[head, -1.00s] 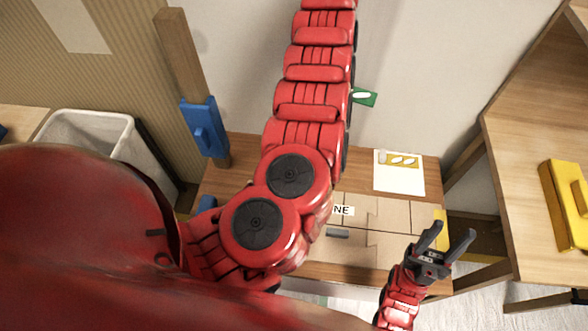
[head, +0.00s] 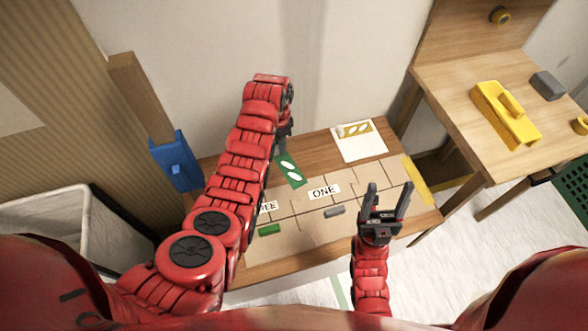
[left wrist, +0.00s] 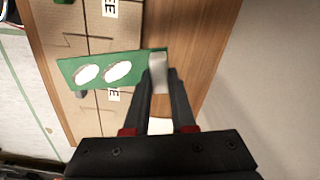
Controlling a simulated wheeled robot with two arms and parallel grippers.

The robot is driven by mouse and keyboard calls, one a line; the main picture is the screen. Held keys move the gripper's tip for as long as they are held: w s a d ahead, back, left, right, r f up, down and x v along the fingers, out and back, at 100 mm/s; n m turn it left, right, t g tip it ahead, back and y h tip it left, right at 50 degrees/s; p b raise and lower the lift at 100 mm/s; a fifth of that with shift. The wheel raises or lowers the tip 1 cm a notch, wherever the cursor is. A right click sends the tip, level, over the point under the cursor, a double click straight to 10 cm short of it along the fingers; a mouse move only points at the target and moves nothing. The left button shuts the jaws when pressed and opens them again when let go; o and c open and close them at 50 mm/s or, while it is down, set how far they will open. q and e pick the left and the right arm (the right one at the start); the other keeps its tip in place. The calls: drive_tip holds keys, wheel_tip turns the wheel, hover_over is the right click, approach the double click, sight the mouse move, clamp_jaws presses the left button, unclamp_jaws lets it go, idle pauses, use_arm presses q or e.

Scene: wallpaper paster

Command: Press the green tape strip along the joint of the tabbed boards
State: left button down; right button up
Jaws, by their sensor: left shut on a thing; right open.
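The green strip (head: 291,170) has white ovals on it. My left gripper (head: 282,150) is shut on its end, at the back edge of the boards. In the left wrist view the green strip (left wrist: 110,68) sticks out leftward from the fingers (left wrist: 160,88), over the boards; I cannot tell whether it touches them. The tan tabbed boards (head: 300,223) lie on the wooden table, with joint lines between them. One label reads "ONE" (head: 324,192); another, ending in "EE" (head: 269,207), is partly hidden by my left arm. My right gripper (head: 388,203) is open and empty, above the boards' right part.
A green block (head: 269,229) and a grey block (head: 334,211) lie on the boards. A white sheet with a yellow piece (head: 359,146) lies behind them. A blue holder (head: 176,162) stands left, a white bin (head: 45,215) further left. A side table (head: 455,95) holds a yellow tool.

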sight(294, 167)
use_arm(q)
drive_tip(key=s+d+f+m, duration=0.1)
drive_tip(key=s+f, duration=0.1)
drive_tip(key=s+d+f+m, duration=0.1)
drive_tip(key=s+d+f, duration=0.2)
drive_tip(key=f, duration=0.1)
drive_tip(key=shift+s+d+f+m, duration=0.1)
drive_tip(key=shift+s+d+m, duration=0.15)
drive_tip(key=shift+s+m, duration=0.15)
drive_tip(key=shift+f, duration=0.1)
drive_tip(key=shift+a+f+b, duration=0.1)
drive_tip(key=shift+f+b, duration=0.25)
drive_tip(key=shift+f, duration=0.5)
drive_tip(key=shift+f+b, duration=1.1)
drive_tip(key=shift+f, duration=0.9)
drive_tip(key=shift+f+b, duration=0.5)
drive_tip(key=shift+f, duration=0.3)
drive_tip(key=c, duration=0.7)
unclamp_jaws()
drive_tip(key=shift+o, duration=0.2)
drive_tip(key=shift+r, duration=0.1)
